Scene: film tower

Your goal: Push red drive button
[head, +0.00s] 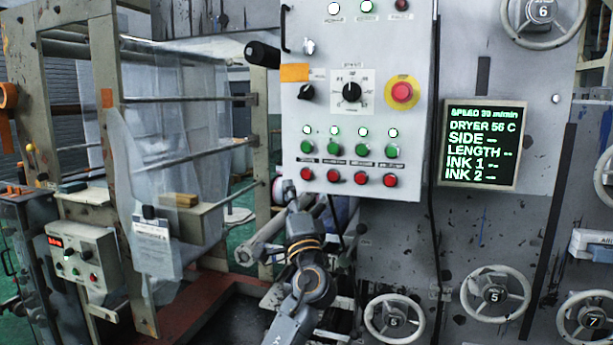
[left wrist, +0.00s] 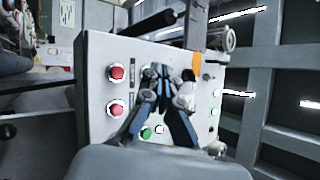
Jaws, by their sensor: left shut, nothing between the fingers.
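A light grey control panel (head: 320,25) carries a lower row of several red buttons, among them the leftmost (head: 306,174) and the rightmost (head: 390,181). I cannot read the labels, so I cannot tell which red button is the drive one. My left gripper (head: 289,188) is shut and empty at the panel's lower left corner, close to the leftmost red button; touching or apart is unclear. In the left wrist view the shut fingers (left wrist: 160,76) cover part of the panel, with two red buttons (left wrist: 117,73) to their left. My right gripper is not in view.
Green buttons (head: 335,149) sit just above the red row. A red mushroom button (head: 402,92) on a yellow ring, a black dial (head: 351,92) and a black handle (head: 262,54) are higher up. A display (head: 480,145) hangs right of the panel. Handwheels (head: 394,318) stand below.

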